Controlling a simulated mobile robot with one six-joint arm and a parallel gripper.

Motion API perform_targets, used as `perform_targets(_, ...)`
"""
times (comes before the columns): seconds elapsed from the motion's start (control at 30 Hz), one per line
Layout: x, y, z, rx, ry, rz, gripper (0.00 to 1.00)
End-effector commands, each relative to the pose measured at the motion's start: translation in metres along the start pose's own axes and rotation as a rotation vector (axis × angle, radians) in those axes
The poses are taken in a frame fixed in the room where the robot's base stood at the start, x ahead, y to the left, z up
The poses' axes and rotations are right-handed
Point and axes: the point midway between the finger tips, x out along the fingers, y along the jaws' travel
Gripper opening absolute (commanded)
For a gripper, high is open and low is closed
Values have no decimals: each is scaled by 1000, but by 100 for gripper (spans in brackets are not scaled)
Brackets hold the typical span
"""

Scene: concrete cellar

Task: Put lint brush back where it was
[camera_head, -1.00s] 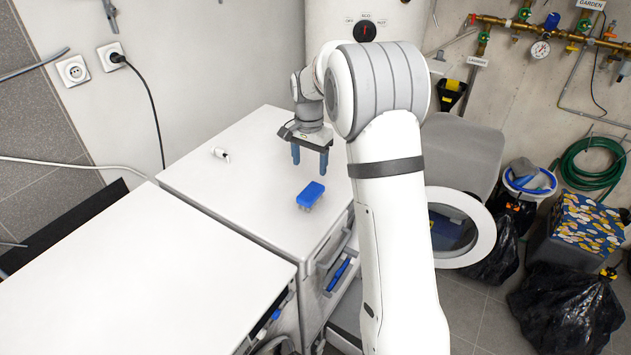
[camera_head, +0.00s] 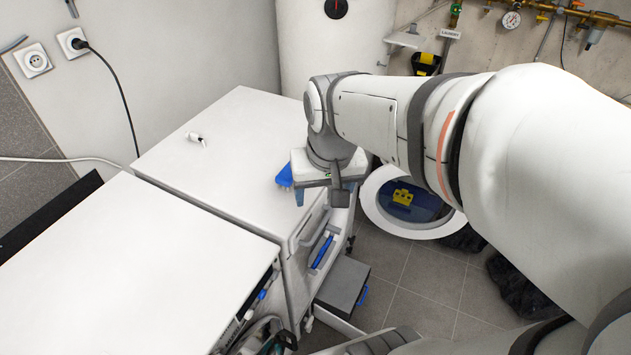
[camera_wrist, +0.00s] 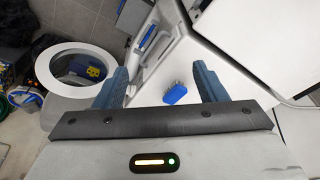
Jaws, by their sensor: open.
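A small blue brush with pale bristles (camera_head: 285,175) lies on the white top, close to its right edge; it looks like the lint brush. It is partly hidden by my gripper in the head view. In the wrist view the brush (camera_wrist: 175,94) shows between the two spread blue fingers, beyond them. My gripper (camera_wrist: 162,80) is open and empty. In the head view my gripper (camera_head: 318,195) hangs over the top's right edge, just right of the brush, with one finger mostly hidden.
A small white item (camera_head: 196,138) lies farther back on the white top (camera_head: 225,160). A second white top (camera_head: 130,255) adjoins at the left. An open round door (camera_head: 376,212) stands at the right. A grey box (camera_head: 343,283) sits on the floor below.

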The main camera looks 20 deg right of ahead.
Motion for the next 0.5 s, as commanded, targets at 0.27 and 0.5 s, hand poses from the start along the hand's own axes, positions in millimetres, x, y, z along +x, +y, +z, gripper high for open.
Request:
perform_targets(0.27, 3, 6, 49, -111, 37, -2, 65)
perform_targets(0.5, 4, 7, 53, -122, 39, -2, 65)
